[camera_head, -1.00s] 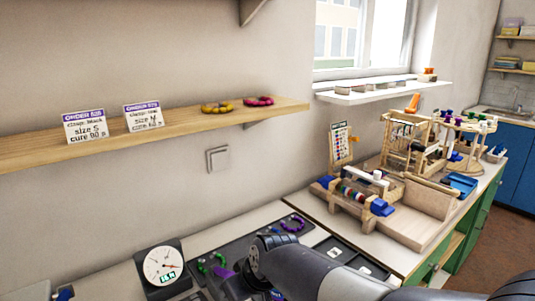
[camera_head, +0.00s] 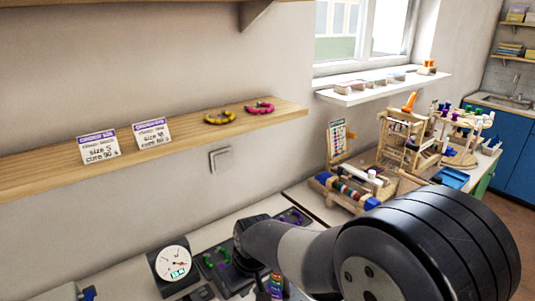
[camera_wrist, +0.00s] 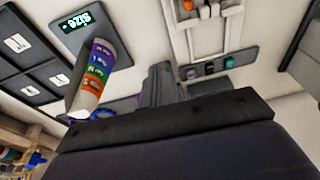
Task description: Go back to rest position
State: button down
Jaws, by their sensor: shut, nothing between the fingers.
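My gripper (camera_wrist: 163,84) shows in the wrist view as dark fingers close together beyond a dark body, shut and empty. In the head view my arm crosses the lower right, and the gripper cannot be made out there. The same banded post seems to show in the head view (camera_head: 277,286), partly hidden by my arm.
A dial (camera_head: 172,264) stands on the bench beside a dark tray with green and purple rings. A wooden shelf (camera_head: 185,133) holds two order cards (camera_head: 98,148) and yellow (camera_head: 219,118) and pink (camera_head: 260,108) rings. Wooden racks (camera_head: 405,142) stand at right.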

jog(key=shift+t, duration=0.5)
jog(key=w+r, duration=0.1)
jog(key=w+a+r+p, duration=0.1)
jog(key=r, duration=0.1)
jog(key=w+a+r+p, duration=0.1)
jog(key=w+r, duration=0.1)
jog(key=shift+a+r, duration=0.1)
jog(key=shift+r, duration=0.15)
notch_tip(320, 180, up, 11)
jog(key=b, duration=0.1)
jog(key=shift+s+d, duration=0.3)
jog(key=shift+d, duration=0.05)
jog(key=shift+d, duration=0.15)
